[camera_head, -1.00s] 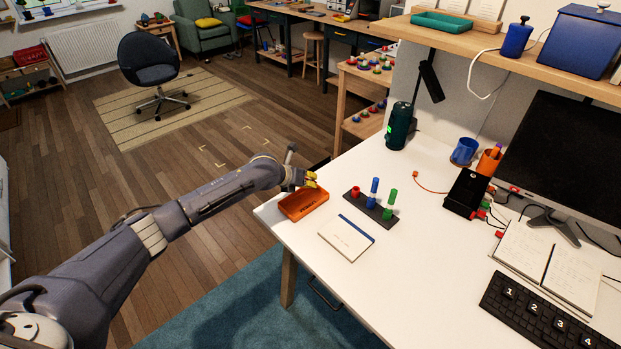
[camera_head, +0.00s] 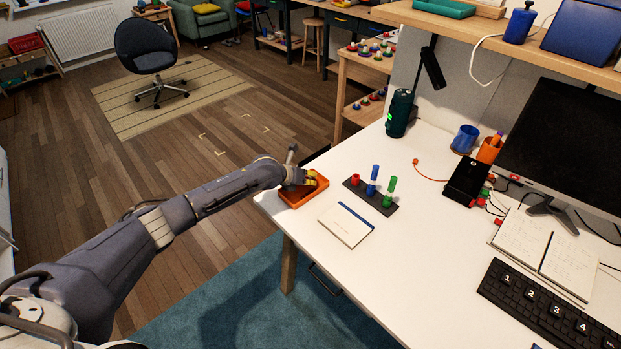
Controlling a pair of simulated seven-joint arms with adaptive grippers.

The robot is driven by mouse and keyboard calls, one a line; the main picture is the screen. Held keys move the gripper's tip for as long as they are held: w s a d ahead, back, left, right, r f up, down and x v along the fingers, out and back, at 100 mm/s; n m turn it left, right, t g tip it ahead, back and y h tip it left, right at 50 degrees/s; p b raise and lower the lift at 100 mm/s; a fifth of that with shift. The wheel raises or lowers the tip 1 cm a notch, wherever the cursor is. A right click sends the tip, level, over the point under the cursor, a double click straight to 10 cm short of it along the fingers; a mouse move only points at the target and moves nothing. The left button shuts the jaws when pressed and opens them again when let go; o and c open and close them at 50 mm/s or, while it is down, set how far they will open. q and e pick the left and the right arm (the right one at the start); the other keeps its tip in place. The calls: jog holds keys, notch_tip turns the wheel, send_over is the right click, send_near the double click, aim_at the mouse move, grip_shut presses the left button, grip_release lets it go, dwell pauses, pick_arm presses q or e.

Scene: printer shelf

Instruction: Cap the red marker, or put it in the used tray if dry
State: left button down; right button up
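An orange tray (camera_head: 291,203) sits at the near left corner of the white desk. My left gripper (camera_head: 310,181), with yellow fingertips, is at the tray's far side, over or just inside it. The gap between its fingers is too small to make out. A dark marker stand (camera_head: 354,186) to the right holds a short red piece (camera_head: 355,179), an upright blue marker (camera_head: 373,180) and an upright green marker (camera_head: 390,191). I cannot make out a separate red marker; the gripper may hide it. My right gripper is not in view.
A white card or notepad (camera_head: 345,226) with a blue edge lies in front of the stand. A dark green cylinder (camera_head: 399,114), a blue mug (camera_head: 465,139), an orange cup (camera_head: 489,150), a black box (camera_head: 467,181) and a keyboard (camera_head: 535,306) stand farther right. The desk's middle is clear.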

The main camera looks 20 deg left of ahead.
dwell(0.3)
pick_arm(q)
jog(key=c, duration=1.5)
grip_release()
jog(key=shift+f, duration=0.1)
jog(key=shift+s+f, duration=0.1)
jog(key=shift+r, duration=4.15)
